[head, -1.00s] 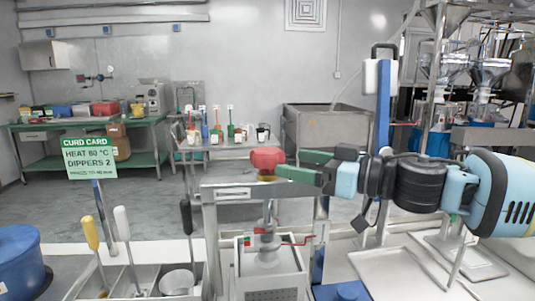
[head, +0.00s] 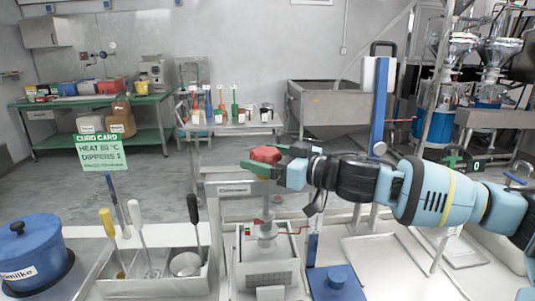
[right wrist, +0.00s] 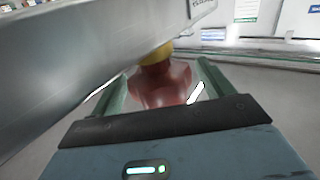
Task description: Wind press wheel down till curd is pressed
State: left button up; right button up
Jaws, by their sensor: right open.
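The red press wheel (head: 266,154) sits on a yellow collar atop the metal press frame (head: 232,189). Below it, a screw runs down to a pressing plate (head: 264,247) over a pale square mould (head: 266,272). The curd inside is hidden. My right gripper (head: 264,160) reaches in from the right with its green fingers on either side of the wheel, open. In the right wrist view, the wheel (right wrist: 160,84) stands between both fingers, with a gap visible beside the right finger. My left gripper is not in view.
A curd card sign (head: 101,152) stands at left above a bin (head: 150,288) of handled tools. A blue post (head: 379,110) rises behind my right arm.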

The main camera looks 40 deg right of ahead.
jog(key=c, duration=1)
jog(key=shift+o, duration=0.2)
dwell(0.5)
jog(key=o, duration=1)
jog(key=shift+c, duration=0.2)
jog(key=shift+s+d+f+b, duration=0.25)
jog(key=shift+s+b, duration=0.1)
jog(key=shift+b, duration=0.05)
jog(key=b+v, duration=0.7)
jog(key=shift+r, duration=0.25)
